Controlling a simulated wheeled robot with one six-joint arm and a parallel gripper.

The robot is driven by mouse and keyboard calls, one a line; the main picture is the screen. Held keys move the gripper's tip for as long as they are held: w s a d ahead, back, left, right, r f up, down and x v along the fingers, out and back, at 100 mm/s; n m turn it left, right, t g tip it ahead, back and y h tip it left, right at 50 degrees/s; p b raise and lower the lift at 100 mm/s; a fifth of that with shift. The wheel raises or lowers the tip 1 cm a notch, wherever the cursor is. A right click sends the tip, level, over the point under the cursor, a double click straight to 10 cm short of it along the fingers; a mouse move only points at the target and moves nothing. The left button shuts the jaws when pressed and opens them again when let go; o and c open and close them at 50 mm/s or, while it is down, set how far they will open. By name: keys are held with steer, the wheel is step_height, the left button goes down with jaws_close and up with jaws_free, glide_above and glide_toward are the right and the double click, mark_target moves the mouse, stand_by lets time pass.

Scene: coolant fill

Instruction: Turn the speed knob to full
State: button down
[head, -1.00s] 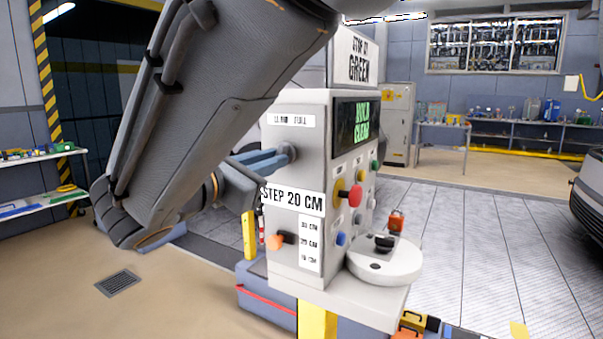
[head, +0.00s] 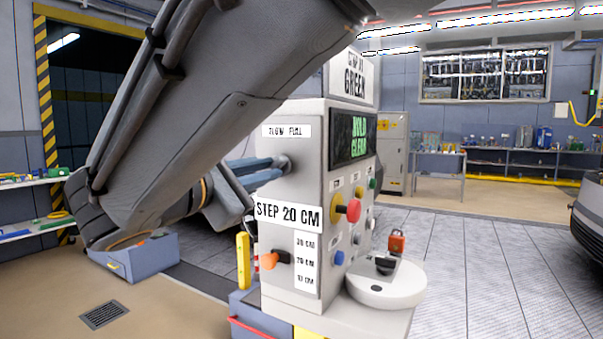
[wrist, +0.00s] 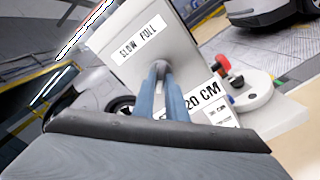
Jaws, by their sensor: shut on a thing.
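The speed knob (head: 284,163) is a small grey knob on the left side of the grey machine, just below a white "SLOW FULL" label (head: 286,131). My gripper (head: 277,164) has blue fingers and is shut on the knob. In the wrist view the fingers (wrist: 160,70) reach the grey knob (wrist: 159,65) under the tilted "SLOW FULL" label (wrist: 143,40). The fingertips cover part of the knob, so I cannot tell where it points.
Below the knob are a "STEP 20 CM" plate (head: 288,212) and an orange-tipped lever (head: 272,259). The machine front has a green-lettered screen (head: 352,137), a red button (head: 353,211) and a round white base (head: 385,287). Open floor lies at left.

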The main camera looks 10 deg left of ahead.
steer(key=c, duration=1.8)
jaws_free()
steer(key=v, duration=0.7)
steer(key=shift+s+a+b, duration=0.2)
steer(key=shift+s+b, duration=0.2)
steer(key=shift+b, duration=0.05)
